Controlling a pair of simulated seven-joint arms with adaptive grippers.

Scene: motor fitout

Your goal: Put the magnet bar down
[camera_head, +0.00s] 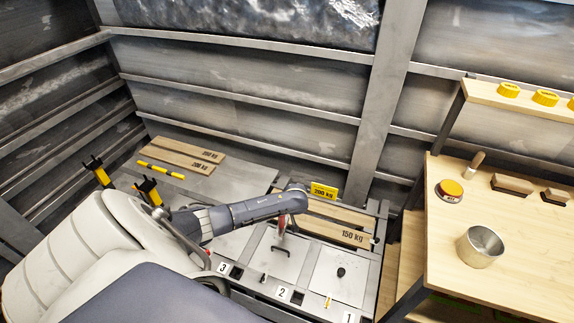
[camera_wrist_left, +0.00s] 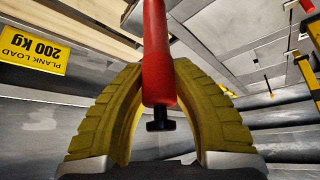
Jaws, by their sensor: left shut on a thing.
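The magnet bar, seen as a red rod with a black knob at its end, is between the yellow fingers of my left gripper (camera_wrist_left: 160,82) in the left wrist view. The fingers close on the red rod (camera_wrist_left: 156,45) from both sides. In the head view my left arm reaches in from the left, and a small red part (camera_head: 282,222) shows below its end, above the hatch panels. The fingers are mostly hidden there. My right gripper is not in view.
Grey hatch panels (camera_head: 277,257) numbered 1 to 3 lie below, beside planks (camera_head: 340,232) marked 150 kg and a yellow 200 kg sign (camera_head: 324,191). A striped yellow bar (camera_head: 161,170) lies at left. A wooden bench (camera_head: 520,240) with a metal cup (camera_head: 480,247) stands right.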

